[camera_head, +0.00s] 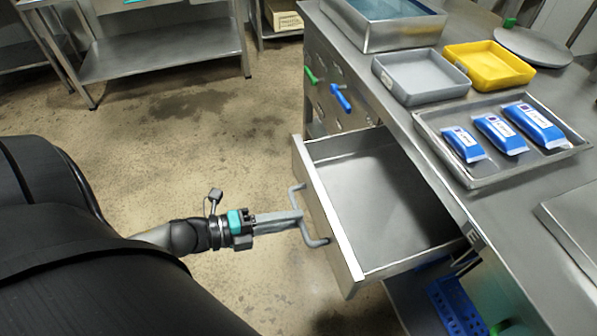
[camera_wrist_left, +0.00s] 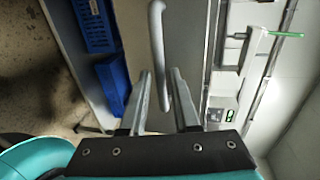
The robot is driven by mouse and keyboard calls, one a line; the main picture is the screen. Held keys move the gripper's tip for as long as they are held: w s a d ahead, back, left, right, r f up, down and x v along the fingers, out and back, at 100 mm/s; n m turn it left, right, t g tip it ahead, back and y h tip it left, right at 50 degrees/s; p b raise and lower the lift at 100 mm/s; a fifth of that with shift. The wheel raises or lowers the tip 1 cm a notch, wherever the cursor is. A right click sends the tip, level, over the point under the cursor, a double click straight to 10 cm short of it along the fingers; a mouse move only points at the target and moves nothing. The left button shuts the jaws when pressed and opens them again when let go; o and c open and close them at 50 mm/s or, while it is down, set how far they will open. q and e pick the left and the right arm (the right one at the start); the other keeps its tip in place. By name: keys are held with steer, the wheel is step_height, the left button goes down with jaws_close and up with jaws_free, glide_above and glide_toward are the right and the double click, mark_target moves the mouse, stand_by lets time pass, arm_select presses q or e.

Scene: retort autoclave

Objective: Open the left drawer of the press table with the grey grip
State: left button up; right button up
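The press table's drawer (camera_head: 322,219) with the grey grip stands pulled well out, and its visible interior is empty. Its grey grip (camera_head: 318,242) is a bent bar on the drawer front; it also shows in the left wrist view (camera_wrist_left: 157,40). My left gripper (camera_head: 300,216) is at this grip, fingers pointing right towards the drawer front. In the left wrist view, the bar lies between the two fingers (camera_wrist_left: 160,85), with a small gap visible on each side. My right gripper is not in view.
A green grip (camera_head: 311,75) and a blue grip (camera_head: 341,97) sit on the table front behind the drawer. On top are a grey tray (camera_head: 410,97), a yellow tray (camera_head: 490,85) and a metal tray (camera_head: 478,184) with blue pouches. Floor left of the drawer is clear.

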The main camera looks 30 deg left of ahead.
arm_select(q)
steer(key=v, duration=0.4)
steer(key=shift+s+a+p, duration=0.25)
steer(key=shift+s+p, duration=0.05)
steer(key=shift+p, duration=0.1)
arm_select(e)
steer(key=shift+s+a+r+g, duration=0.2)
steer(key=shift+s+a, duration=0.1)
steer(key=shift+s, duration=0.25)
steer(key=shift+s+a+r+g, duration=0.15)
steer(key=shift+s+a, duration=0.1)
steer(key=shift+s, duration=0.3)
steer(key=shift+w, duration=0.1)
